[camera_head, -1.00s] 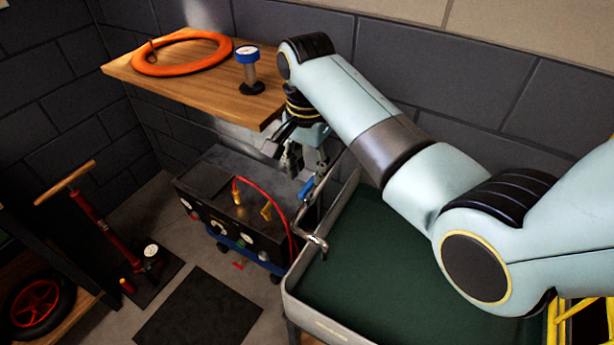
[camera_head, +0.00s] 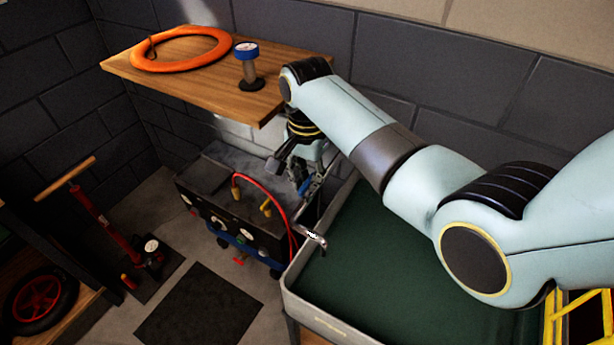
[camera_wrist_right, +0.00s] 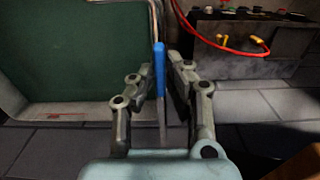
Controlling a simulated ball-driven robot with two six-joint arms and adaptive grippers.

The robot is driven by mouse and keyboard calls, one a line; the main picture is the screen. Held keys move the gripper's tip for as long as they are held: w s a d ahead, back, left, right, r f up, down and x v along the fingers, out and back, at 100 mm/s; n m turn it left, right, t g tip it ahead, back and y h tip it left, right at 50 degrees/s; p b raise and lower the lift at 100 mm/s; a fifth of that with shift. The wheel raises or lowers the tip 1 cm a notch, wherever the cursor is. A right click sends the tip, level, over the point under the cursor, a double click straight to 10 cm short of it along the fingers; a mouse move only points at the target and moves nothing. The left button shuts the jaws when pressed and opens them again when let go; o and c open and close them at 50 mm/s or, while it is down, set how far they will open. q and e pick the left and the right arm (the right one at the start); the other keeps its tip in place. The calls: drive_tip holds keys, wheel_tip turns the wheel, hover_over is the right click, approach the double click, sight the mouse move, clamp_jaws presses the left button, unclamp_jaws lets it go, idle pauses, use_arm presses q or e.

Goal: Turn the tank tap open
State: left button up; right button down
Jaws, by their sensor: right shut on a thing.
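The tank tap has a blue lever handle (camera_head: 304,186) and a bent metal spout (camera_head: 313,237) reaching over the tank's left rim. The tank (camera_head: 318,321) has a pale rim and a dark green inside. My right gripper (camera_head: 303,178) is at the handle, shut on it, though my wrist partly hides the contact in the head view. In the right wrist view the blue handle (camera_wrist_right: 160,66) stands upright between the two fingers (camera_wrist_right: 166,85). The tank (camera_wrist_right: 75,117) also shows there on the left. My left gripper is not in view.
A black machine box (camera_head: 237,215) with a red hose (camera_head: 276,189) stands close left of the tap. A wooden shelf (camera_head: 190,83) with an orange ring (camera_head: 160,63) and a blue-topped gauge (camera_head: 248,67) hangs above. A red floor pump (camera_head: 100,222) stands far left.

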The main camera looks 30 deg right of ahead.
drive_tip(key=shift+n, duration=0.3)
drive_tip(key=n, duration=1.7)
drive_tip(key=shift+n, duration=0.3)
idle(0.4)
drive_tip(key=c, duration=1.4)
unclamp_jaws()
drive_tip(key=shift+o, duration=0.2)
